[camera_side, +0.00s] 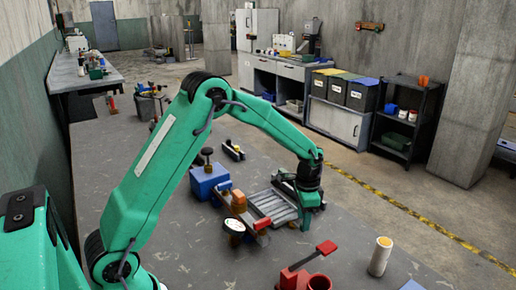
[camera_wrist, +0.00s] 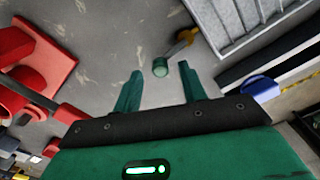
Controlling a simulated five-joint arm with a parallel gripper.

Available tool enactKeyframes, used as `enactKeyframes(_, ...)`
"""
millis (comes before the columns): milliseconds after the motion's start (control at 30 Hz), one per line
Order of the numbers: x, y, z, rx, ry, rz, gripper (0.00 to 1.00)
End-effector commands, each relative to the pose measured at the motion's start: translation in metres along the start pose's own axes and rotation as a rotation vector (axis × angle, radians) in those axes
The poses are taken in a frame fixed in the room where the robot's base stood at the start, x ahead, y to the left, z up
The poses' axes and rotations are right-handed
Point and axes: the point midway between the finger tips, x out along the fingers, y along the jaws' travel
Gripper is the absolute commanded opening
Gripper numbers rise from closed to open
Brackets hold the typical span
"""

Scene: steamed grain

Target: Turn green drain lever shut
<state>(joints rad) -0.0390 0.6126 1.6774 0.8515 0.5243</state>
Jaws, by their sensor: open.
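The green end of the lever (camera_wrist: 160,67) shows in the wrist view as a short, dark green cylinder. A yellow brass-coloured part (camera_wrist: 183,38) lies just beyond it, next to the grooved metal tray (camera_wrist: 233,18). My gripper (camera_wrist: 160,70) is open, with one finger on each side of the green end. I cannot tell whether either finger touches it. In the side view my gripper (camera_side: 300,222) points down at the right end of the grooved tray (camera_side: 272,207). The green lever cannot be made out there, as my gripper likely covers it.
A blue box (camera_side: 208,181), orange block (camera_side: 238,201) and round gauge (camera_side: 235,225) stand left of the tray. Bare tabletop lies right of my gripper.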

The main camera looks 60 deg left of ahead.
Motion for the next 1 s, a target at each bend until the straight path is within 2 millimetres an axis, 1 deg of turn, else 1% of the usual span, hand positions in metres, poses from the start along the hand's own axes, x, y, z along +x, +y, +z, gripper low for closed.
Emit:
enactKeyframes(33, -0.008, 0.000, 0.000, 0.000, 0.003, -0.002, 0.42)
enactKeyframes(200, -0.030, 0.000, 0.000, 0.000, 0.003, -0.001, 0.42)
enactKeyframes(400, -0.051, 0.000, 0.000, 0.000, 0.001, -0.001, 0.42)
enactKeyframes(533, -0.057, 0.000, 0.000, 0.000, 0.000, 0.000, 0.42)
enactKeyframes(867, -0.057, 0.000, 0.000, 0.000, 0.000, 0.000, 0.42)
enactKeyframes(1000, -0.061, 0.001, 0.002, -0.004, 0.005, -0.003, 0.42)
